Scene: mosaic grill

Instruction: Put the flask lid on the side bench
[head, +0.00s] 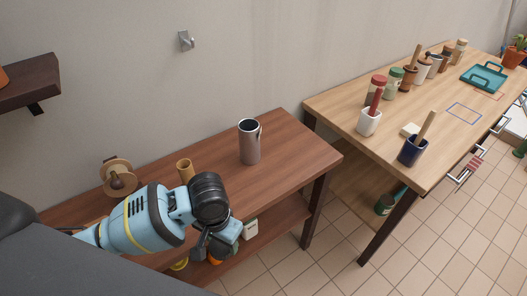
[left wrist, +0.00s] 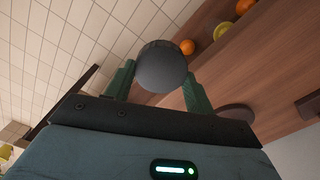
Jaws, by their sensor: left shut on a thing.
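The flask (head: 250,145) is a metallic, pinkish-grey cylinder standing upright on the reddish-brown bench (head: 290,140), with its top open. The flask lid (left wrist: 161,65) is a dark grey round piece in the left wrist view. My left gripper (left wrist: 158,82) is shut on it, with one green finger on each side. In the head view my left gripper (head: 220,245) is at the bench's front edge, lower left of the flask and apart from it. The lid cannot be made out clearly there. My right gripper is in neither view.
A wooden cylinder (head: 185,171) and a round wooden stand (head: 118,178) are on the reddish-brown bench's left part. Its top right of the flask is clear. Oranges (left wrist: 187,47) lie on the shelf below. A lighter table (head: 450,140) with jars and pots stands at right.

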